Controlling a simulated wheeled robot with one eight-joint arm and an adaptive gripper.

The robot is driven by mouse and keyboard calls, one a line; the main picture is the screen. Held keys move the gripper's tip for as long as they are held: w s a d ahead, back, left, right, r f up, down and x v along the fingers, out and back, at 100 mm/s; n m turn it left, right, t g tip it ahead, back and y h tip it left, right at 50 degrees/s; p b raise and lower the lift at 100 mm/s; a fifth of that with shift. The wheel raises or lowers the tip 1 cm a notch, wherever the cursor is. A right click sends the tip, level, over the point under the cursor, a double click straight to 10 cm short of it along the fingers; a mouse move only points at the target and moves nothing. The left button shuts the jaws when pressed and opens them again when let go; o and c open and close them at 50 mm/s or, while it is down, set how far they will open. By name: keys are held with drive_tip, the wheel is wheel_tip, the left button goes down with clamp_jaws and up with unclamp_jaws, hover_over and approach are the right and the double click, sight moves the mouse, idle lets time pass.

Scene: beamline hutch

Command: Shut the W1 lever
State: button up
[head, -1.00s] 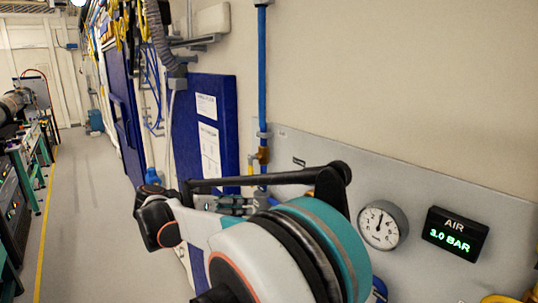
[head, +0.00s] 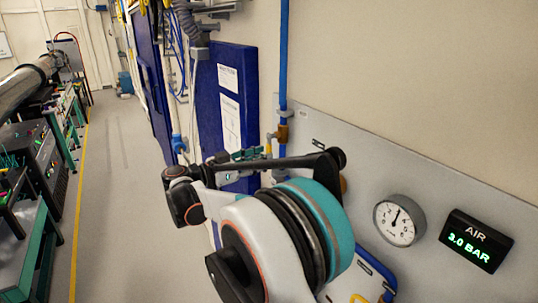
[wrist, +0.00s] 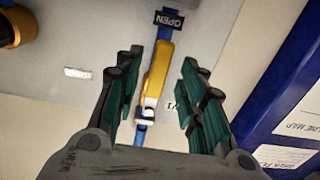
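The W1 lever is a yellow handle (wrist: 157,75) on a blue pipe, seen in the wrist view lying along the pipe below a black tag reading OPEN (wrist: 169,20). A small white label by it is partly hidden by the right finger, so its text is cut off. My gripper (wrist: 159,62) is open, with one green-padded finger on each side of the handle and visible gaps. I cannot tell how deep the handle sits between the fingers. In the head view my gripper (head: 243,156) is by the blue pipe (head: 284,60); my arm hides much there.
A blue panel with papers (head: 230,95) stands left of the pipe, close to my gripper; it also shows in the wrist view (wrist: 290,95). A round gauge (head: 399,221) and an AIR display reading 3.0 BAR (head: 476,240) are at right. The aisle floor (head: 120,180) is clear.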

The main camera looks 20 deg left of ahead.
drive_tip(key=shift+x, duration=1.75)
clamp_jaws()
